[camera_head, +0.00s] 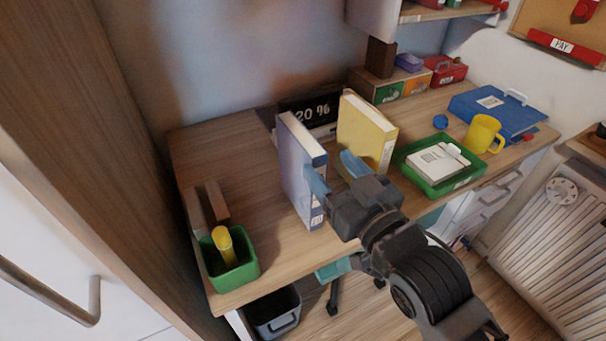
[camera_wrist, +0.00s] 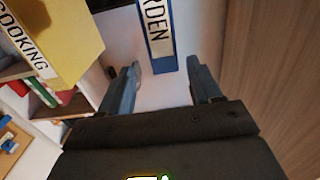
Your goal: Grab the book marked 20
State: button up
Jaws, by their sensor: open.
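A blue book (camera_head: 296,170) stands upright on the desk, its pale spine facing the front edge. In the wrist view the blue book (camera_wrist: 156,35) shows spine letters ending in "RDEN". A number on the spine is too small to read. A yellow book (camera_head: 366,133) stands upright to its right; in the wrist view the yellow book (camera_wrist: 50,40) reads "COOKING". My gripper (camera_head: 330,163) is open at the blue book's front. In the wrist view the blue book's spine lies between and just beyond the fingertips of my gripper (camera_wrist: 165,68). Contact cannot be told.
A black sign (camera_head: 310,112) reading "20 %" stands behind the books. A green tray (camera_head: 440,187) with a white box, a yellow mug (camera_head: 483,134) and a blue binder (camera_head: 490,108) are right. A green pot (camera_head: 233,268) is left. Desk between pot and blue book is clear.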

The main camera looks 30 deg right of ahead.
aim_at(323, 158)
jog(key=shift+w+r, duration=0.2)
jog(key=shift+w, duration=1.3)
jog(key=shift+w+a+f+p, duration=0.1)
jog(key=shift+w+p, duration=0.1)
jog(key=shift+w, duration=0.7)
jog(key=shift+w+a+f+p, duration=0.1)
jog(key=shift+w+f+p, duration=0.05)
jog(key=shift+w, duration=0.7)
jog(key=shift+w+a+f+p, duration=0.1)
jog(key=shift+w+p, duration=0.1)
jog(key=shift+w, duration=0.7)
jog(key=shift+c, duration=0.4)
grip_shut()
jog(key=shift+r, duration=0.1)
